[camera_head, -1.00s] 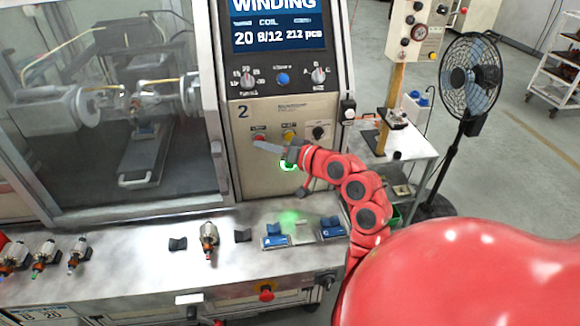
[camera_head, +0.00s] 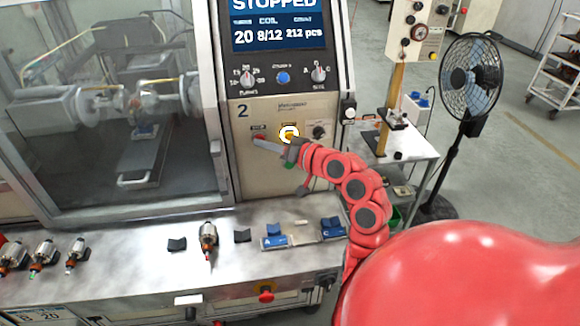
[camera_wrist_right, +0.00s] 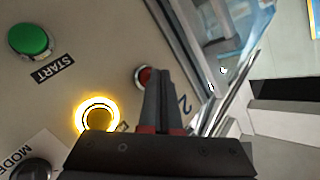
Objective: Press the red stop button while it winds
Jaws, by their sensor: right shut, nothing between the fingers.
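The red stop button (camera_head: 259,136) sits on the beige panel of the winding machine, at the left of its row. My right gripper (camera_head: 259,143) is shut and empty, its fingertips at this button. In the right wrist view the red button (camera_wrist_right: 143,76) shows beside the shut fingers (camera_wrist_right: 158,80), which partly cover it. A yellow button (camera_head: 289,133) glows to its right; its lit ring also shows in the wrist view (camera_wrist_right: 98,115). The green START button (camera_wrist_right: 30,39) is unlit in the wrist view. The screen (camera_head: 277,25) reads STOPPED.
An armature (camera_head: 208,238) lies on the metal bench between two black rests. Blue holders (camera_head: 274,238) stand to its right. A red knob (camera_head: 266,293) is on the bench front. A fan (camera_head: 470,80) stands at the right.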

